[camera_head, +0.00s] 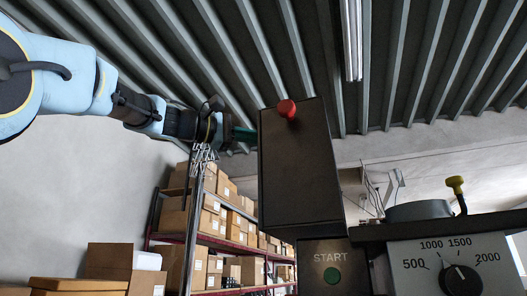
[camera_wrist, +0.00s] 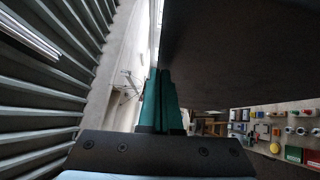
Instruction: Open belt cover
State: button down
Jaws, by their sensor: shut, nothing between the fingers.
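The belt cover (camera_head: 300,170) is a dark, tall box-like panel with a red knob (camera_head: 287,108) near its top, in the middle of the head view. I cannot tell from its angle whether it is open. My gripper (camera_head: 247,134) comes in from the left, with its green fingertips at the cover's upper left edge. In the wrist view the two green fingers (camera_wrist: 160,90) lie together, shut and empty. The dark panel of the cover (camera_wrist: 240,50) fills the upper right there, right beside the fingertips. Whether they touch it is unclear.
Below the cover is a dark panel with a green START button (camera_head: 332,276). To the right stands a grey control box with a speed dial (camera_head: 461,281) and a yellow-knobbed lever (camera_head: 456,187). Shelves with cardboard boxes (camera_head: 225,215) stand behind. Open air surrounds my arm at upper left.

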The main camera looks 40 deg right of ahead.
jog(key=s+d+r, duration=0.1)
jog(key=s+r, duration=0.1)
jog(key=s, duration=0.1)
jog(key=s+d+r+p, duration=0.1)
jog(key=shift+s+d, duration=0.2)
jog(key=shift+d, duration=0.15)
